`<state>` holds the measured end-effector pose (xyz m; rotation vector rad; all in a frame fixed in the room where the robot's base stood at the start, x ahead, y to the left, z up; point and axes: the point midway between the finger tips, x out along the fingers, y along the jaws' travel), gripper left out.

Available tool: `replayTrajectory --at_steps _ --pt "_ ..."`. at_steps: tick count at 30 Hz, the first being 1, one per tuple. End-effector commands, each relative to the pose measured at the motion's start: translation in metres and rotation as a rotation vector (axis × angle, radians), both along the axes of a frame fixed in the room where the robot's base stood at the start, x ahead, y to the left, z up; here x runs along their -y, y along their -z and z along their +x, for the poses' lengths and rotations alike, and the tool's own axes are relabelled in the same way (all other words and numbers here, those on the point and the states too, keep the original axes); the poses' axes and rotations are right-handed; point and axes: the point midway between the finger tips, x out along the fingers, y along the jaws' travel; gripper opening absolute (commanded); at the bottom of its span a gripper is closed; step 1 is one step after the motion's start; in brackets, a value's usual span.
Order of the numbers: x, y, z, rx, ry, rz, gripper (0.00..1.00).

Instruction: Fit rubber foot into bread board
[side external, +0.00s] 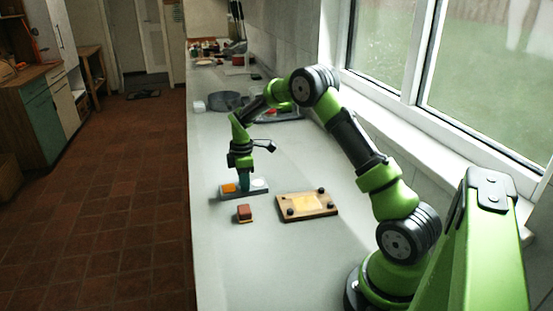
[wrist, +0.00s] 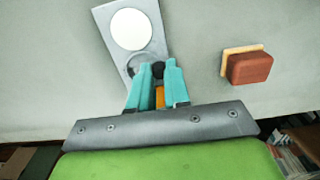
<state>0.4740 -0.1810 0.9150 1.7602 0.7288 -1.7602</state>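My gripper (side external: 244,188) points down over a small grey tray (side external: 265,190), left of the board. In the wrist view the teal fingers of my gripper (wrist: 158,76) are closed around a dark rubber foot (wrist: 158,69) at their tips. The grey tray (wrist: 108,20) is under the fingers. I cannot tell whether the foot still touches the tray.
A window wall runs along the right.

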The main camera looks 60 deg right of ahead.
Motion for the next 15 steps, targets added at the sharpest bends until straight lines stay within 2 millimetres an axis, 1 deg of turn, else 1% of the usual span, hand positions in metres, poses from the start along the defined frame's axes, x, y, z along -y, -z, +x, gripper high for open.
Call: replayTrajectory --at_steps 15 --pt "0.0 -0.0007 0.0001 0.0 0.0 0.0 0.0"
